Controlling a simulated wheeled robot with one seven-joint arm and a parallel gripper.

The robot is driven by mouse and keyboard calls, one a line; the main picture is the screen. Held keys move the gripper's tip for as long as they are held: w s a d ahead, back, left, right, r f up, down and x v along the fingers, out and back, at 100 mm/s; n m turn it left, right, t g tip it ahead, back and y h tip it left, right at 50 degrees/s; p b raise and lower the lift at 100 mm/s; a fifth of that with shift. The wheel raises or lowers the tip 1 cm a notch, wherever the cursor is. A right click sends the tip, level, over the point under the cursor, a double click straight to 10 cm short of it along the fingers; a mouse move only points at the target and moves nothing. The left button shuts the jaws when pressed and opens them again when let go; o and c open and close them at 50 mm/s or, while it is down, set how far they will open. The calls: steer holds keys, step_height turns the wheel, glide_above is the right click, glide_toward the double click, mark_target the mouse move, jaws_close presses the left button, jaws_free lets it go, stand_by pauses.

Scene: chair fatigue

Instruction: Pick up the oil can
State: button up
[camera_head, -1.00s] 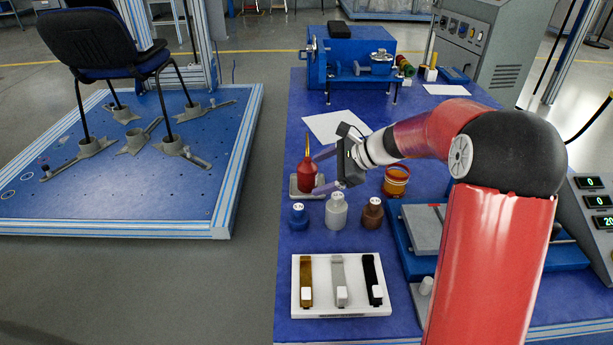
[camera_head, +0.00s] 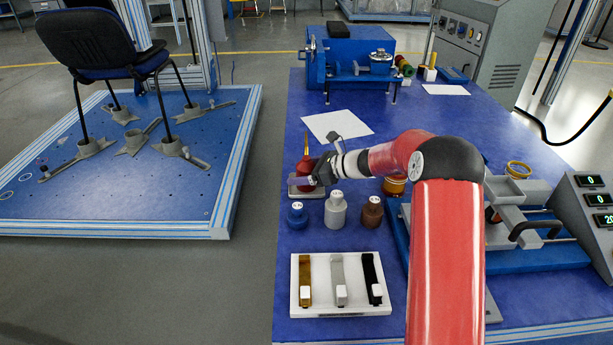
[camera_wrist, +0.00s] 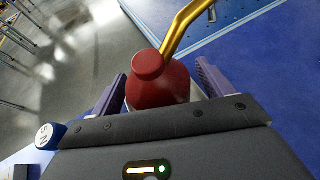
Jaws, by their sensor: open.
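The oil can is a small red can (camera_head: 306,164) with a thin upright golden spout, on a small grey tray (camera_head: 293,190) at the left edge of the blue table. My gripper (camera_head: 308,181) is at the can, and hides part of its body in the head view. In the wrist view the red can (camera_wrist: 160,80) sits between the two purple fingers of my gripper (camera_wrist: 163,88), its spout curving up to the right. The fingers are apart, one on each side of the can. Contact with the can cannot be made out.
A blue-based weight (camera_head: 297,215), a light grey one (camera_head: 336,211) and a brown one (camera_head: 372,212) stand just in front. An amber jar (camera_head: 395,186) stands right of the can, under my arm. A white holder (camera_head: 342,311) lies nearer. White paper (camera_head: 337,124) lies behind.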

steer(key=shift+w+a+f, duration=0.15)
steer(key=shift+a, duration=0.2)
steer(key=c, duration=1.3)
steer(key=shift+c, duration=0.3)
